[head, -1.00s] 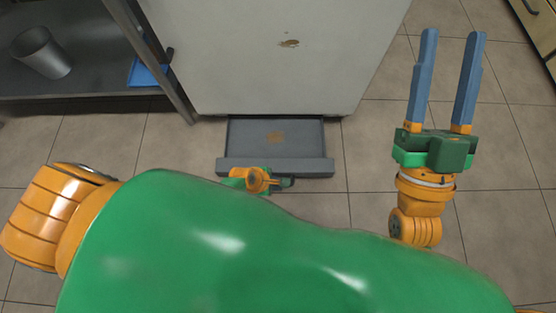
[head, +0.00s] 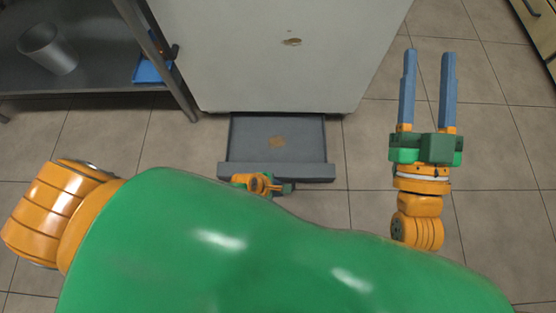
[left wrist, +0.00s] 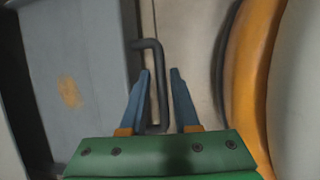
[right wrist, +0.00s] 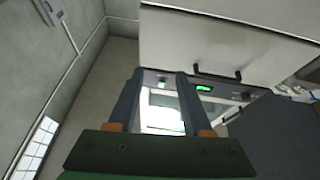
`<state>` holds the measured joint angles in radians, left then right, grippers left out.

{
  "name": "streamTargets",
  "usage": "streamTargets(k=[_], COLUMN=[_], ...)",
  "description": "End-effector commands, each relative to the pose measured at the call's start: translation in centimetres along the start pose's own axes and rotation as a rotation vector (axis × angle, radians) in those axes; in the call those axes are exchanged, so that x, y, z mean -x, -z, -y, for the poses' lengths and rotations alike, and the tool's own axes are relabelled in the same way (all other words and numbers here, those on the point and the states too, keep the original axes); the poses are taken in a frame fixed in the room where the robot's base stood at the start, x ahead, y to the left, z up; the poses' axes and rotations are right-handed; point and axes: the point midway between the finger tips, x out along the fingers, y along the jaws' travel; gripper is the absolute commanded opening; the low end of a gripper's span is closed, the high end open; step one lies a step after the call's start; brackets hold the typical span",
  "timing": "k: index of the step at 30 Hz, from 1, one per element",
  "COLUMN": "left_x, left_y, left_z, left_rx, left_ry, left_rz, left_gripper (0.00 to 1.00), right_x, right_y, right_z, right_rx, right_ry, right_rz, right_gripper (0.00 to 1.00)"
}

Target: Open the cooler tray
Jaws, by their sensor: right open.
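The cooler tray (head: 290,135) is a grey, shallow drawer sticking out at floor level from under the white cooler (head: 270,60). Its dark bent handle (left wrist: 162,85) shows in the left wrist view, off the edge of the tray (left wrist: 70,60). My left gripper (left wrist: 160,75) has its blue fingers on both sides of the handle's bar, drawn in around it. My right gripper (head: 426,55) is open and empty, to the right of the cooler.
A metal shelf (head: 90,80) with a grey cup (head: 48,48) and a blue tray (head: 152,70) stands at the left. The tiled floor (head: 370,140) right of the tray is clear. My green body covers the lower head view.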

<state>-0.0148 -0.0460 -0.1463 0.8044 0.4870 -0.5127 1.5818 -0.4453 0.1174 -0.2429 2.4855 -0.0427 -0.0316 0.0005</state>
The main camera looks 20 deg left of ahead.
Motion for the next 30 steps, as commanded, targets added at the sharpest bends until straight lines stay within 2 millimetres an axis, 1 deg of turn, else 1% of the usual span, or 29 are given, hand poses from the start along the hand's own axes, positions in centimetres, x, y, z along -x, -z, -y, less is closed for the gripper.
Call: streamTargets(k=[4, 7, 11, 17, 20, 23, 26, 29, 30], left_x=[0.1, 0.4, 0.9, 1.7, 2.2, 2.6, 3.1, 3.5, 3.8], left_y=[0.0, 0.0, 0.0, 0.0, 0.0, 0.0, 0.0, 0.0, 0.0], left_z=[0.0, 0.0, -0.1, 0.0, 0.0, -0.1, -0.1, 0.0, 0.0], left_rx=[0.0, 0.0, 0.0, 0.0, 0.0, 0.0, -0.001, 0.0, 0.0], left_ry=[0.0, 0.0, 0.0, 0.001, 0.0, 0.0, 0.0, 0.001, 0.001], left_rz=[-0.001, -0.001, -0.002, -0.002, -0.002, -0.002, -0.002, -0.001, -0.001], left_gripper=[0.3, 0.3, 0.3, 0.3, 0.3, 0.3, 0.3, 0.3, 0.3], right_x=[0.0, 0.0, 0.5, 2.5, 4.0, 5.9, 8.3, 11.0, 12.2], right_y=[-0.2, -1.4, -4.1, -8.6, -10.7, -12.6, -14.4, -15.8, -16.2], right_z=[-0.1, -0.2, -0.6, -1.0, -1.2, -1.4, -1.6, -1.7, -1.8], right_rx=[0.002, 0.001, 0.001, -0.004, -0.008, -0.013, -0.019, -0.025, -0.028], right_ry=[-0.001, -0.005, -0.014, -0.026, -0.033, -0.04, -0.046, -0.054, -0.056], right_rz=[0.013, 0.08, 0.231, 0.489, 0.624, 0.766, 0.915, 1.066, 1.129], right_gripper=[0.5, 0.5, 0.5, 0.5, 0.5, 0.5, 0.5, 0.5, 0.5])
